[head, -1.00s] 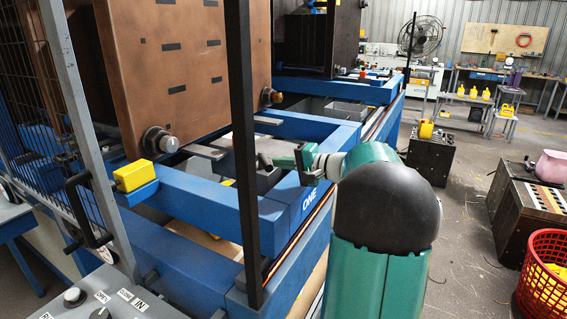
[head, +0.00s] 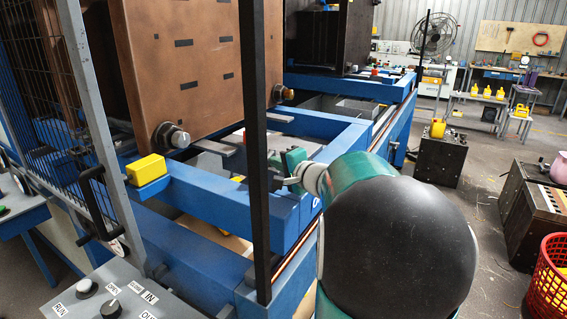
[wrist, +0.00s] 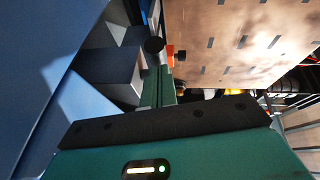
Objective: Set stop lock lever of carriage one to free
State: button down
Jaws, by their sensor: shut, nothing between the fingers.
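Carriage one is the blue frame (head: 205,185) with a large copper-brown plate on it. My gripper (head: 280,170) is over its near right corner, partly behind a black post. In the wrist view the green fingers (wrist: 158,84) are together and empty. Just beyond their tips are a black round knob (wrist: 154,45) and an orange-red piece (wrist: 170,55). I cannot tell whether either belongs to the stop lock lever. In the head view a small red part (head: 244,134) shows beside the post. The lever's setting cannot be made out.
The black post (head: 255,150) stands close to my gripper. A yellow block (head: 147,169) sits on the frame's left corner. A wire-mesh guard (head: 65,110) and a grey control panel (head: 110,300) are at left. A red basket (head: 550,280) stands on the floor at right.

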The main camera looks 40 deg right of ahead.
jog(key=shift+w+a, duration=0.25)
jog(key=shift+a, duration=0.2)
dwell(0.3)
jog(key=shift+d, duration=0.1)
